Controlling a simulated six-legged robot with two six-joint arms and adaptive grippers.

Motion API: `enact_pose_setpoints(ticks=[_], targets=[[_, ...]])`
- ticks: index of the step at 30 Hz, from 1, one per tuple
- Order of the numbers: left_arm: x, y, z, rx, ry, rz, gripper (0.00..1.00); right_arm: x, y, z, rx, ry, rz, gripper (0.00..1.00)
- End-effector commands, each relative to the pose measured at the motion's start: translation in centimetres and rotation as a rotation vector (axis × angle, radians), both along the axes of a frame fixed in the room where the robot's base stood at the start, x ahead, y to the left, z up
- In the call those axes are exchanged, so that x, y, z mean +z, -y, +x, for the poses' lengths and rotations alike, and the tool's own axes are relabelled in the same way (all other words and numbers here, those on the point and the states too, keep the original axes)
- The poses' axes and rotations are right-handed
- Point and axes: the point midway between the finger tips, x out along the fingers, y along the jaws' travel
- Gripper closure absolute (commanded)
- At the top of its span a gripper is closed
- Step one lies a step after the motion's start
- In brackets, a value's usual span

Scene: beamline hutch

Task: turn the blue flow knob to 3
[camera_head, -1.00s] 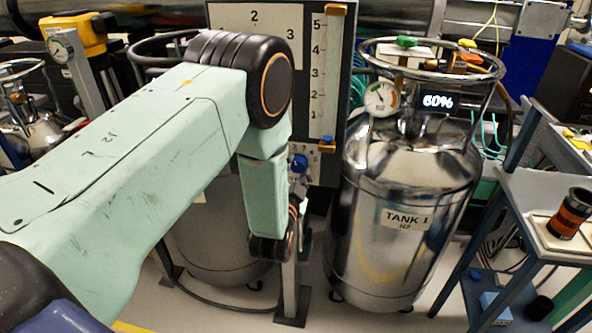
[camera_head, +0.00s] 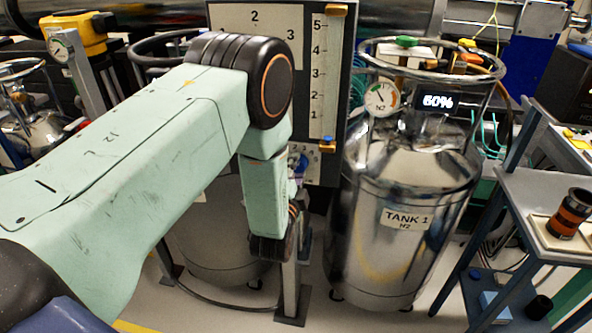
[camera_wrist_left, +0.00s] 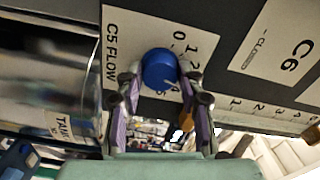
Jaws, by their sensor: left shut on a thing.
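The blue flow knob (camera_wrist_left: 159,68) sits on a white plate marked C5 FLOW (camera_wrist_left: 113,58) in the left wrist view. Digits from 0 upward run around one side of it. I cannot read its pointer's setting for certain. My left gripper (camera_wrist_left: 162,84) has one finger on each side of the knob and is shut on it. In the head view the knob (camera_head: 298,161) shows small beside my left arm, on the dark panel's lower part. My arm hides most of the gripper there. My right gripper is in neither view.
A shiny tank labelled TANK 1 (camera_head: 385,235) stands right of the panel, with a round gauge (camera_head: 381,98) and a 60% display (camera_head: 438,102). A C6 plate (camera_wrist_left: 285,45) adjoins the C5 plate. A blue-framed cart (camera_head: 545,195) is at the right.

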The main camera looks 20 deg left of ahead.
Motion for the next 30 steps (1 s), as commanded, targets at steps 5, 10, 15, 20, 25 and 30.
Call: enact_pose_setpoints(ticks=[5,10,15,20,25,30], targets=[[-0.08,0.01,-0.04,-0.001,-0.003,0.005,0.94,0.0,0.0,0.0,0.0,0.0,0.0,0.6],[-0.09,0.02,-0.05,-0.001,-0.003,0.005,0.94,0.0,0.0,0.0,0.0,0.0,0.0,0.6],[-0.08,0.01,-0.05,-0.001,-0.003,0.004,0.54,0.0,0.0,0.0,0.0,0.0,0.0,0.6],[-0.05,0.02,-0.03,0.0,-0.002,0.005,0.4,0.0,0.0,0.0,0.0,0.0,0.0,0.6],[-0.03,0.02,-0.01,0.0,-0.002,0.005,0.39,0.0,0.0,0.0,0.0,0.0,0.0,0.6],[-0.02,0.07,-0.18,0.0,-0.002,0.005,0.39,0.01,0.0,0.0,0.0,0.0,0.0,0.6]])
